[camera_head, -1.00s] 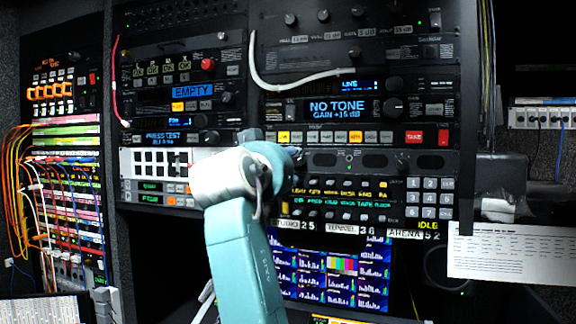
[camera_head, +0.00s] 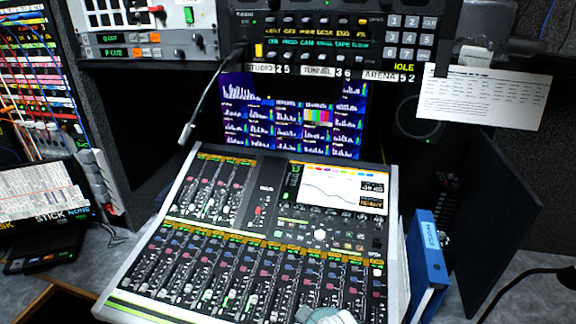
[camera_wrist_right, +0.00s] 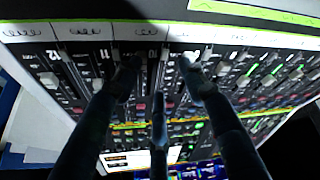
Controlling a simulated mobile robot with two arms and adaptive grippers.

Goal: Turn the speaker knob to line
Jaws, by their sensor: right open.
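I cannot make out a knob marked as the speaker knob in either view. The lower rack panel (camera_head: 330,38) shows at the top of the head view, with small knobs, lit labels and a keypad. A round dark speaker-like ring (camera_head: 417,118) is to its lower right, partly behind a hanging sheet. My right gripper (camera_wrist_right: 160,72) is open and empty in the right wrist view, its dark fingers spread over the mixing console (camera_wrist_right: 215,95). I cannot tell whether they touch it. In the head view only a pale part of my arm shows at the bottom edge. My left gripper is not in view.
The mixing console (camera_head: 265,180) fills the desk's middle, with a monitor (camera_head: 290,115) behind it. A blue binder (camera_head: 425,262) and a dark upright panel (camera_head: 490,215) stand to its right. A gooseneck microphone (camera_head: 188,132) hangs over its back left. A paper sheet (camera_head: 484,95) hangs upper right.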

